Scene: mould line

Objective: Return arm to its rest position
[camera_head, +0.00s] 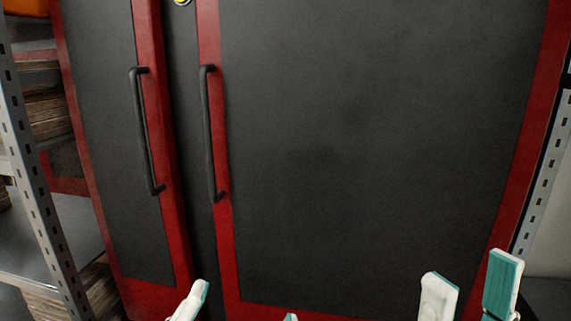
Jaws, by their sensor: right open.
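My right gripper (470,290) is at the bottom right. Its two pale fingers with teal pads stand upright and apart, with nothing between them. My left gripper (243,308) is at the bottom, left of the middle. One finger shows and only the tip of the other; they are wide apart with nothing seen between them. Both grippers are in front of the lower part of a red cabinet with black panels (360,130). The rest of both arms is out of the frame.
The cabinet has two dark bar handles, a left one (146,130) and a right one (209,130). Metal shelving (32,170) with stacked boards stands at the left. A perforated metal post (545,180) stands at the right edge. The cabinet front is close and fills most of the view.

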